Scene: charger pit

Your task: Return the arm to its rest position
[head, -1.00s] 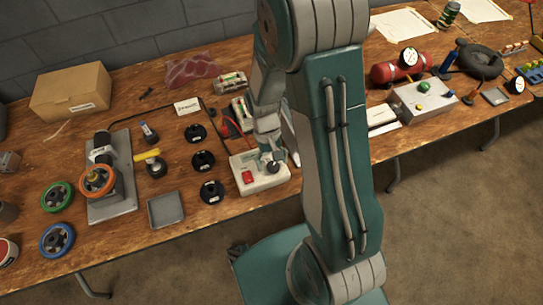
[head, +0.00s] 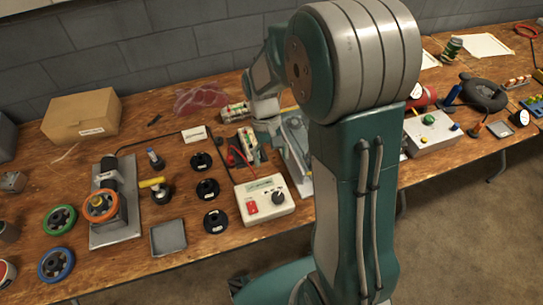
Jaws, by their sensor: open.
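My arm rises in the foreground of the head view, with its elbow high and its forearm folded down behind it. My gripper (head: 270,127) is small and partly hidden at the forearm's end, with its fingers open. It is in front of the far part of the bench, above and behind the charger box, and apart from it. The pale charger box (head: 264,201) has a red switch, a black knob and a green label. Its top is in full view.
A control box with a green button (head: 432,131) stands right. Bare floor (head: 460,240) lies in front.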

